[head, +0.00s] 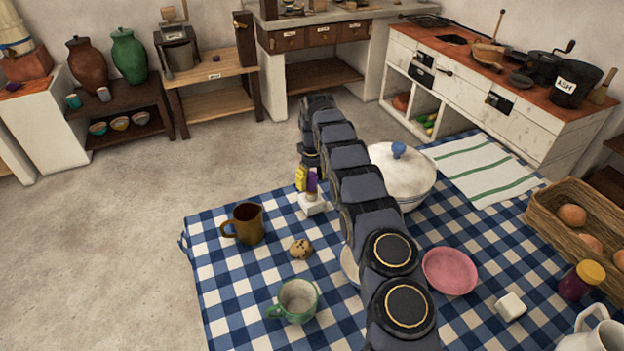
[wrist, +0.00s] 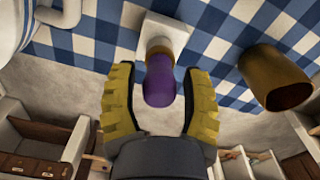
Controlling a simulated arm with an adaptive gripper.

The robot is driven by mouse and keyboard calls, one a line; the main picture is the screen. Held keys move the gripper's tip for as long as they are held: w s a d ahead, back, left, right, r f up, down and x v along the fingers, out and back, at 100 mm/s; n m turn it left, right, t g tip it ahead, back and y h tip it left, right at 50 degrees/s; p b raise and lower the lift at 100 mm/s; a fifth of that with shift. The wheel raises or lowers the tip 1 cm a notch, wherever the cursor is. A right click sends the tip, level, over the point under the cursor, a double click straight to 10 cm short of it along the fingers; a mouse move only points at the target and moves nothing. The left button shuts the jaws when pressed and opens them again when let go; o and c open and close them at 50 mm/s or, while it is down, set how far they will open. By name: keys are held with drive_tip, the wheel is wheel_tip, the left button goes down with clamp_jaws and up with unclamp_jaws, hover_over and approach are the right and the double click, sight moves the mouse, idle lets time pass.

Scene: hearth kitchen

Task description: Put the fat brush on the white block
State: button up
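The fat brush (head: 312,184), with a purple upper part, stands upright on the white block (head: 312,206) on the checked tablecloth. In the wrist view the purple brush (wrist: 160,85) has a brownish-gold band at its far end, against the white block (wrist: 178,28). My gripper (wrist: 160,71) is open, with one yellow finger on each side of the brush and a visible gap on both sides. In the head view my gripper (head: 303,179) is beside the brush above the block, and only one yellow finger shows clearly.
A brown mug (head: 247,223) stands left of the block, with a cookie (head: 300,249) and a green mug (head: 297,299) nearer. A white lidded pot (head: 402,172) is close on the right, partly behind my arm. A pink bowl (head: 450,271) and a small white cube (head: 510,307) lie further right.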

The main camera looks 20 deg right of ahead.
wheel_tip(320, 180, up, 11)
drive_tip(key=shift+r, duration=0.65)
drive_tip(key=shift+a+r, duration=0.1)
